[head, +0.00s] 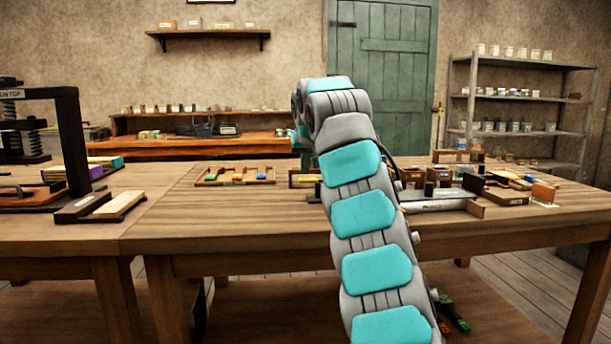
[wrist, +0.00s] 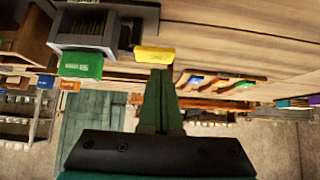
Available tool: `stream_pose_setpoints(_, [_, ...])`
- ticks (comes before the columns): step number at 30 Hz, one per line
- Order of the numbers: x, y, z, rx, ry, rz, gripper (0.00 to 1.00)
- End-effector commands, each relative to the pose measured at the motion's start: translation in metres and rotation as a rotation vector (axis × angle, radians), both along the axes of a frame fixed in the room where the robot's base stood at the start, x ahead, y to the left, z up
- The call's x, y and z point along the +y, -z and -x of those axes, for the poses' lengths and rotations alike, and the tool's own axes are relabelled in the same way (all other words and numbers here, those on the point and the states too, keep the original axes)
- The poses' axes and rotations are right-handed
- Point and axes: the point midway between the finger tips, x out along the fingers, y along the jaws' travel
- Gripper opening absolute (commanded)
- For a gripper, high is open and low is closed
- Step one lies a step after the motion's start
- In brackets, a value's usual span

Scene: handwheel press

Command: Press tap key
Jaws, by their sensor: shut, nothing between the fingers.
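My gripper (wrist: 160,72) is shut and empty in the wrist view, which looks upside down. Its fingertips appear right beside a yellow block (wrist: 153,54); I cannot tell whether they touch it. A green block (wrist: 80,63) with small unreadable marks sits to the left, against a dark grey box (wrist: 105,28). No readable label tells me which piece is the tap key.
A wooden tray with coloured pieces (head: 235,183) lies left of my arm on the workbench (head: 190,215). Small boxes and an orange block (head: 543,193) crowd the right side. A black press (head: 70,140) stands at the far left.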

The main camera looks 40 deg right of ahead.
Motion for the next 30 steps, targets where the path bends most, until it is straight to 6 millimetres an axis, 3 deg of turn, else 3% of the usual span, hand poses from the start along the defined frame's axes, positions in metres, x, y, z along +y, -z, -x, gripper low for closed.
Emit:
stream_pose_setpoints(6, [-0.0005, 0.0097, 0.0002, -0.001, 0.000, 0.001, 0.00])
stream_pose_setpoints(30, [-0.0008, 0.0113, -0.0045, 0.011, 0.012, 0.034, 0.00])
